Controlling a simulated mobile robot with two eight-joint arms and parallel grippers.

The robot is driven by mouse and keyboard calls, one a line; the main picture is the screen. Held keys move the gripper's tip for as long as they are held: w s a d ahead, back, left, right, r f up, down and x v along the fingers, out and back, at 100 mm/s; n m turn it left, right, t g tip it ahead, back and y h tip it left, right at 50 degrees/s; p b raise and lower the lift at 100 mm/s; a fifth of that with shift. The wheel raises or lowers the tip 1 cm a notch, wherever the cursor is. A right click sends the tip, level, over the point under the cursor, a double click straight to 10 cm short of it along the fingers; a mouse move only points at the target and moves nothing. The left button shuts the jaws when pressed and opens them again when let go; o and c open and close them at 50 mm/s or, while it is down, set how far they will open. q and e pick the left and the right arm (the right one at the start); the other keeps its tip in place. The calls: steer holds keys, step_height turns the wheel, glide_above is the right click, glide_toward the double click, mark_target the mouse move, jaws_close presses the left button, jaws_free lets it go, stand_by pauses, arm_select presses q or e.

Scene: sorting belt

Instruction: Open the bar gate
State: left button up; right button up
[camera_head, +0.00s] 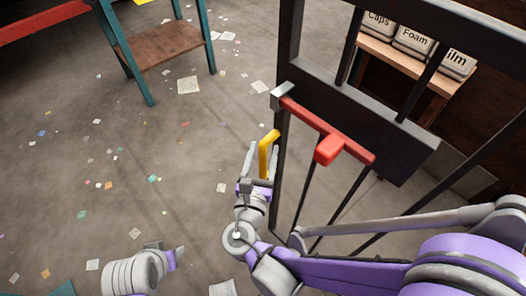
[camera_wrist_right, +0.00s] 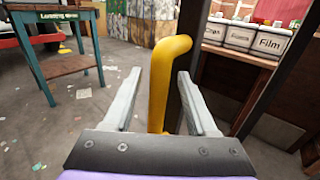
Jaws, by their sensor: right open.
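The bar gate (camera_head: 337,189) has dark upright bars and a red top rail with a red block on it. A yellow bent handle (camera_head: 265,155) stands at its left edge; it also shows in the right wrist view (camera_wrist_right: 159,88). My right gripper (camera_head: 261,153) is open, with its fingers on either side of the handle. In the right wrist view my right gripper (camera_wrist_right: 159,74) shows gaps between the handle and both fingers. The handle's lower end is hidden behind the gripper body. Part of my left arm shows at the lower left; its finger state is unclear.
A dark fixed frame (camera_head: 288,45) rises beside and behind the gate. Behind it a wooden shelf (camera_head: 386,52) holds bins labelled Caps, Foam and Film. A teal-legged table (camera_head: 160,48) stands at the upper left. The floor (camera_head: 120,190) left of the gate is open, with scattered paper scraps.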

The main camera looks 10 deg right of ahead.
steer(key=shift+s, duration=0.1)
steer(key=v, duration=1)
steer(key=shift+s, duration=0.3)
steer(key=shift+a, duration=0.15)
